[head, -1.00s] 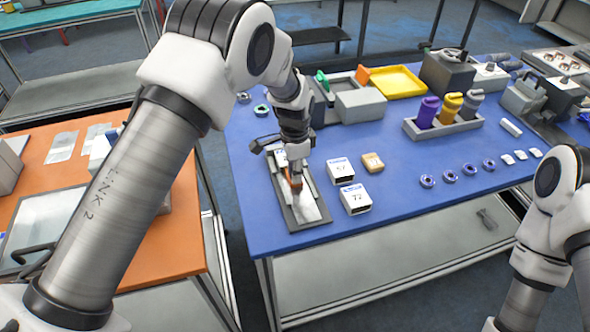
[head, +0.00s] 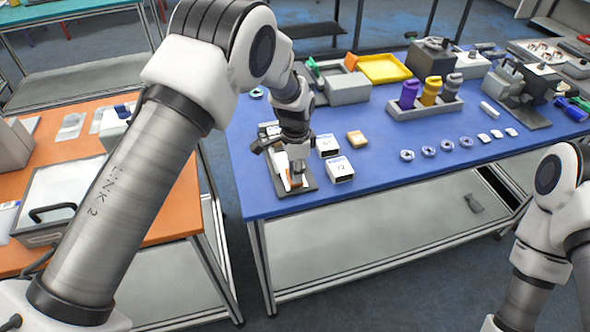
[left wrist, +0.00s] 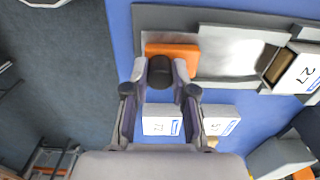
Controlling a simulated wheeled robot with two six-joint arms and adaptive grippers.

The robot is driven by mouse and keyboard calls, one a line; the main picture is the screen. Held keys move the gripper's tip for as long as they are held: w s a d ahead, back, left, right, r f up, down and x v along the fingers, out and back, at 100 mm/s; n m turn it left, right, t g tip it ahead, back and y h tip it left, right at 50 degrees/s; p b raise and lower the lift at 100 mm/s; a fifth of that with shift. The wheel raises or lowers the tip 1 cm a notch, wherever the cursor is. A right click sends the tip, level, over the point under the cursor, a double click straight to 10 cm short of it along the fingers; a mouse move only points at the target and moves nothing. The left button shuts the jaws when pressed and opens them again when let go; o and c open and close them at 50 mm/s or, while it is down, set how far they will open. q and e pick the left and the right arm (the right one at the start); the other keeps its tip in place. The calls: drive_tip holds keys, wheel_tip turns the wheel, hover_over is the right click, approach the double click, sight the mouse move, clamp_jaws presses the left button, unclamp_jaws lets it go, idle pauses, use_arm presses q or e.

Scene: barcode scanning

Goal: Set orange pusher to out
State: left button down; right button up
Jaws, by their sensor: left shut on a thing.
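The orange pusher (left wrist: 172,52) sits at the left end of the grey fixture (left wrist: 163,18) in the left wrist view, where a white box marked 27 (left wrist: 300,72) lies at the opposite end. My left gripper (left wrist: 160,75) is shut on the pusher's black knob (left wrist: 160,71). In the head view my left gripper (head: 297,180) points down near the fixture's near end, and a sliver of the orange pusher (head: 288,184) shows beside it. The gripper and arm partly hide the fixture there. My right gripper is out of view.
Two white boxes (head: 341,169) (head: 327,145) and a tan box (head: 356,138) stand right of the fixture on the blue table (head: 400,178). Several rings (head: 429,152) lie further right. A rack of bottles (head: 425,106) and a yellow tray (head: 384,69) stand behind.

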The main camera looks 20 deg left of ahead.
use_arm(q)
drive_tip(key=c, duration=0.9)
unclamp_jaws()
drive_tip(key=shift+s+d+f, duration=0.15)
drive_tip(key=shift+s+f, duration=0.15)
drive_tip(key=shift+c, duration=0.2)
drive_tip(key=shift+d+r, duration=0.1)
drive_tip(key=shift+r, duration=0.05)
drive_tip(key=shift+w+r, duration=0.1)
drive_tip(key=shift+r, duration=0.25)
wheel_tip(320, 180, up, 11)
